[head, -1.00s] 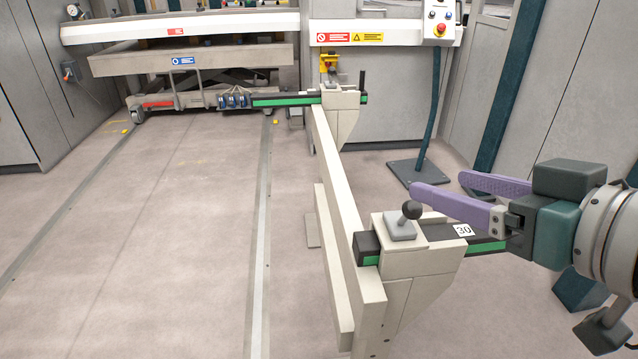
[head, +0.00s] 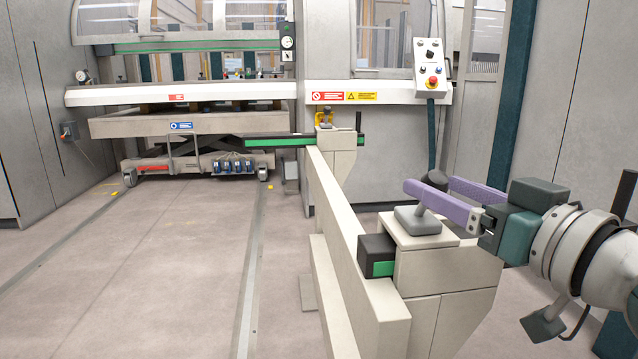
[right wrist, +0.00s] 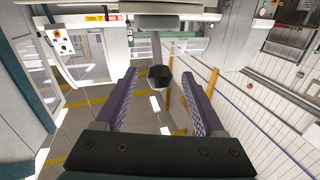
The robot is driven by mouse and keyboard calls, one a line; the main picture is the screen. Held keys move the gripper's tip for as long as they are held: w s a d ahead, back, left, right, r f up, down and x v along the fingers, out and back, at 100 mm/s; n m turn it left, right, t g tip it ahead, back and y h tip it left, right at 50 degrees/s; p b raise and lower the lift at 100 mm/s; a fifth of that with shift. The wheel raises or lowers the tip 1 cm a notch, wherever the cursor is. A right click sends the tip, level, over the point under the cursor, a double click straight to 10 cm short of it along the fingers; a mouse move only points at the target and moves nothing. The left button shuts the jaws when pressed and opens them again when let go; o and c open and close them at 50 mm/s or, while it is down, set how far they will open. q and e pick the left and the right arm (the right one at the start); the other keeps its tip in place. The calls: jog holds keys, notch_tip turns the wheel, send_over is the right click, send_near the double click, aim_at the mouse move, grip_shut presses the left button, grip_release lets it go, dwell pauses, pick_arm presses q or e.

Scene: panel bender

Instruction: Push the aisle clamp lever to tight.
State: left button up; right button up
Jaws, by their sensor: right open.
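The aisle clamp lever is a short grey stem with a black ball knob (head: 437,179) on a grey base plate (head: 418,221), on top of the near beige clamp post. The right wrist view also shows the black knob (right wrist: 160,77) and its grey stem. My right gripper (head: 430,186) is open, with its two purple fingers on either side of the knob. In the right wrist view the knob sits between the fingertips, with gaps visible on both sides. In the head view the near finger hides part of the stem. My left gripper is not in view.
A long beige rail (head: 345,245) runs from the near post to a far post (head: 335,150) with a yellow part on top. A control box (head: 432,68) with a red button stands beyond. A cart (head: 190,160) is at the back left. The floor left of the rail is clear.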

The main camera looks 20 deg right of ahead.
jog(key=shift+w+a+b, duration=0.1)
jog(key=shift+w+b, duration=0.5)
jog(key=shift+w, duration=1.95)
jog(key=shift+c, duration=0.4)
grip_shut()
